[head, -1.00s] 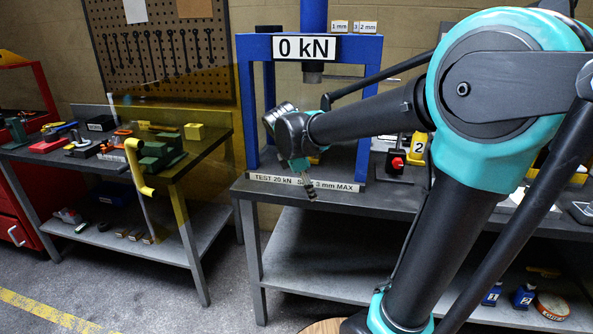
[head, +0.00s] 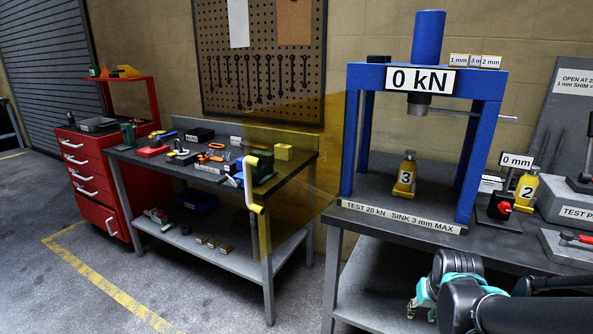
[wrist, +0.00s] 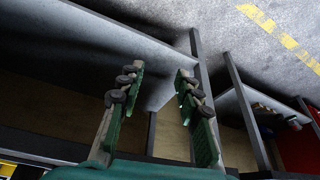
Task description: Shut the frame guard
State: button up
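The frame guard is a see-through yellow panel (head: 312,160) at the left side of the blue press frame (head: 349,145). It stands swung open, out to the left and in front of the left bench. A solid yellow handle bar (head: 253,190) runs down its outer edge. My gripper (head: 418,305) is low at the bottom of the head view, below the press table's front edge, to the right of the guard and apart from it. In the wrist view my gripper (wrist: 161,84) has its two fingers spread with nothing between them. The guard is not clear in the wrist view.
A yellow bottle jack marked 3 (head: 405,175) stands inside the press. The press table (head: 395,228) holds a gauge and jack 2 (head: 526,192) at right. The left bench (head: 215,168) carries tools behind the guard. Open floor (head: 180,285) lies in front.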

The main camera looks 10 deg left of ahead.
aim_at(248, 161)
jog(key=j+z, duration=0.15)
jog(key=j, duration=0.3)
jog(key=k+j+z, duration=0.1)
jog(key=j, duration=0.35)
jog(key=j+z, duration=0.15)
jog(key=j, duration=0.3)
jog(key=k+j+z, duration=0.1)
jog(key=j, duration=0.35)
jog(key=k+j+z, duration=0.15)
jog(key=j, duration=0.3)
jog(key=k+j+z, duration=0.1)
jog(key=j, duration=0.3)
jog(key=k, duration=0.05)
